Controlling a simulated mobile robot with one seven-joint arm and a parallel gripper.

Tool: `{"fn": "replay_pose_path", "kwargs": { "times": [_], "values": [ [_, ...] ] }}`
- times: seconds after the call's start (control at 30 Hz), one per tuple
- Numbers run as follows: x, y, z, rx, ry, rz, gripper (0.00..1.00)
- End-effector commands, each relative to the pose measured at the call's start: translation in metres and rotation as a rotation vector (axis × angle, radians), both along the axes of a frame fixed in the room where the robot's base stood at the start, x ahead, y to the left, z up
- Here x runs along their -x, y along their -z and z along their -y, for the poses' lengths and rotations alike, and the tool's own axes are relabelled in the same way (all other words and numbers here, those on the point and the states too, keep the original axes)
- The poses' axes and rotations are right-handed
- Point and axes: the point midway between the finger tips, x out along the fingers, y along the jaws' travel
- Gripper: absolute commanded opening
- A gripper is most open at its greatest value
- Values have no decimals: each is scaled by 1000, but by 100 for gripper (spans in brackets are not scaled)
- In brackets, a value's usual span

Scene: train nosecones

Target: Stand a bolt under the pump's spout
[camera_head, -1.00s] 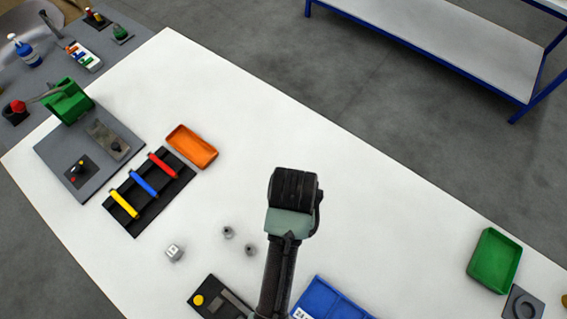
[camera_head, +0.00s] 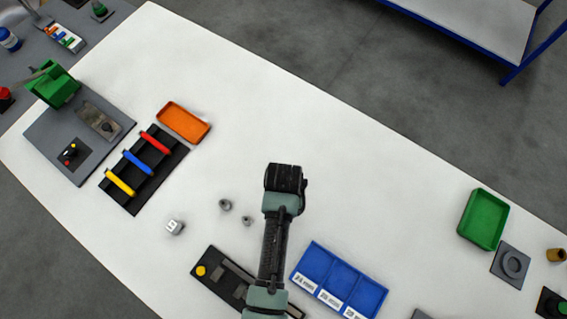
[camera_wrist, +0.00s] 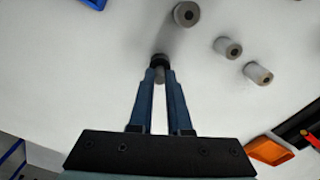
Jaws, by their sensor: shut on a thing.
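My gripper (camera_wrist: 159,76) points down over the white table, its two blue fingers shut on a small piece with a dark round top and a grey lower part, which looks like a bolt (camera_wrist: 159,59). In the head view my gripper's dark end (camera_head: 285,178) hides the held piece. A blue bottle (camera_head: 9,42) stands at the far left edge of the head view, cut off by the frame. It may be the pump, but no spout can be made out. My gripper is far to the right of it.
The table's upper middle is clear.

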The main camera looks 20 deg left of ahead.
Motion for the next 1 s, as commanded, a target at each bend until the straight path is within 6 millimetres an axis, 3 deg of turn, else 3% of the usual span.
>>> {"fn": "replay_pose_path", "kwargs": {
  "times": [0.17, 0.2, 0.33, 0.77, 1.0],
  "values": [
    [0, 4, 0, 0, -1, -1, 0],
    [0, 3, 0, 0, 0, 0, 21],
    [0, 3, 0, 0, 0, -1, 45],
    [-1, -6, 0, 0, 0, 1, 46],
    [-1, -48, -1, 0, -2, 5, 46]
  ]
}}
